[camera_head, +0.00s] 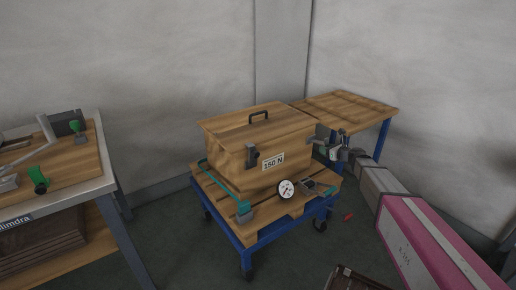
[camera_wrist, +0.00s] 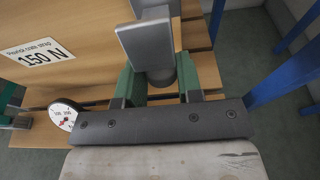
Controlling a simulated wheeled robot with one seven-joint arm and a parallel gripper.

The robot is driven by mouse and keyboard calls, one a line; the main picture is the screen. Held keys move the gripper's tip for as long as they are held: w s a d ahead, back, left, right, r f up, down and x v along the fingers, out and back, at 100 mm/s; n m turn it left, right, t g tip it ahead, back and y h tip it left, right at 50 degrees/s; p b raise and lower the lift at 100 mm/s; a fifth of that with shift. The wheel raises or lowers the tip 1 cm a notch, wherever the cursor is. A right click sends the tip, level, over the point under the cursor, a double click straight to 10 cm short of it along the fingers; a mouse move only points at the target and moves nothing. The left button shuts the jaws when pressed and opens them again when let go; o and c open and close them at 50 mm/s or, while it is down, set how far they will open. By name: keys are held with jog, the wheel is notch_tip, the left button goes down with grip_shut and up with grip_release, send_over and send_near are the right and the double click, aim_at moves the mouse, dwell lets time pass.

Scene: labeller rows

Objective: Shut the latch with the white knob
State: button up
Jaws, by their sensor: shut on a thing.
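A wooden chest (camera_head: 255,150) with a dark handle on its lid sits on a blue-framed trolley. A grey latch (camera_head: 321,131) is at its right front corner; in the wrist view it shows as a grey plate (camera_wrist: 147,44) with a rounded grey knob below it. No clearly white knob shows; this knob looks grey in the shade. My gripper (camera_head: 331,146) is at this corner, and in the wrist view its green-padded fingers (camera_wrist: 160,82) are shut on the knob from both sides.
A round dial gauge (camera_head: 286,189) and a teal strap (camera_head: 217,180) are on the trolley (camera_head: 262,234). A 150 N label (camera_head: 273,161) is on the chest. A slatted wooden table (camera_head: 345,106) stands behind right, a workbench (camera_head: 50,200) at left. A red object (camera_head: 348,217) lies on the floor.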

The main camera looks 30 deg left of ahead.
aim_at(327, 140)
jog(key=shift+a+r+g+h, duration=0.15)
jog(key=shift+r+g+h, duration=0.45)
jog(key=shift+r+h, duration=0.8)
jog(key=shift+w+a+r+g+h, duration=0.2)
jog(key=shift+a+r+g+h, duration=0.15)
jog(key=shift+r+h, duration=0.45)
jog(key=shift+w+a+r+g+h, duration=0.1)
jog(key=shift+a+r+g+h, duration=0.15)
jog(key=shift+r+h, duration=0.45)
jog(key=shift+f, duration=0.2)
